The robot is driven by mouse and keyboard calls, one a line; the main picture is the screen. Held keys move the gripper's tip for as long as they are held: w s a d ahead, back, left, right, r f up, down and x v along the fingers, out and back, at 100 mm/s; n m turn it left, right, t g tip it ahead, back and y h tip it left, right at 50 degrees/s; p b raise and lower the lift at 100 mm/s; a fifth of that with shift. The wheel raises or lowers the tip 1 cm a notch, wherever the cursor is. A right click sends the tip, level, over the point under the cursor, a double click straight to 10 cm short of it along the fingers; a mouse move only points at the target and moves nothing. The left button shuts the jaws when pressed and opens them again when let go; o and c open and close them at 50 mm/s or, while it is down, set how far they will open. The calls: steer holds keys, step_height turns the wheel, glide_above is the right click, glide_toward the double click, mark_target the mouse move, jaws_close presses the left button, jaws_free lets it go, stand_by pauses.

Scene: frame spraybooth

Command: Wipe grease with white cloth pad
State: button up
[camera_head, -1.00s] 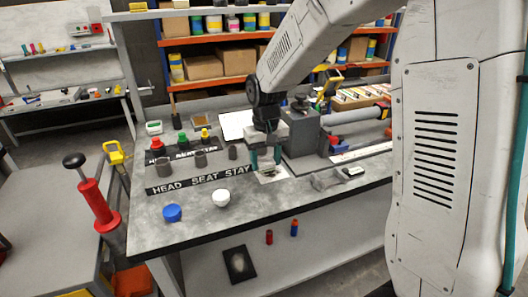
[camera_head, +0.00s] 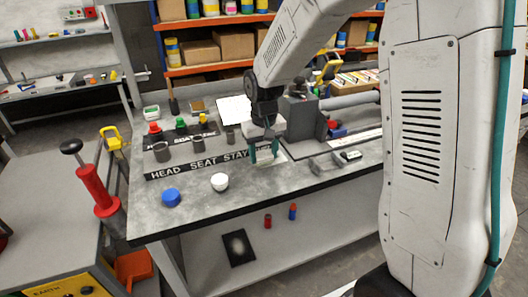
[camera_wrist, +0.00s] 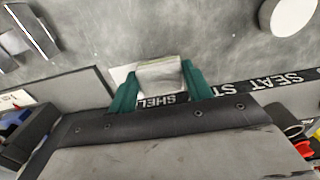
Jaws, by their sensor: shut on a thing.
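My gripper (camera_wrist: 160,85) is shut on a pale white cloth pad (camera_wrist: 160,72), which sits between its two teal fingers in the wrist view. In the head view my gripper (camera_head: 264,151) and the lower part of the pad (camera_head: 265,162) are over the grey bench top (camera_head: 200,208), right of the strip lettered HEAD SEAT STAY. The pad is low over the bench; I cannot tell whether it touches. A white flat patch (camera_wrist: 121,75) shows beside the pad. I cannot make out any grease clearly; the bench has only faint marks and streaks.
A white round cup (camera_head: 220,182) and a blue cap (camera_head: 171,197) stand left of my gripper. A grey machine (camera_head: 302,118) and a small bracket (camera_head: 325,164) are to the right.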

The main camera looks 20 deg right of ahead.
mark_target(282, 160)
steer(key=shift+f, duration=0.6)
stand_by(0.3)
steer(key=shift+d+r, duration=0.1)
steer(key=shift+d, duration=2.9)
steer(key=shift+a, duration=1.55)
steer(key=shift+a+f, duration=0.2)
steer(key=shift+a, duration=1.2)
steer(key=shift+d+r, duration=0.2)
steer(key=shift+d, duration=2.8)
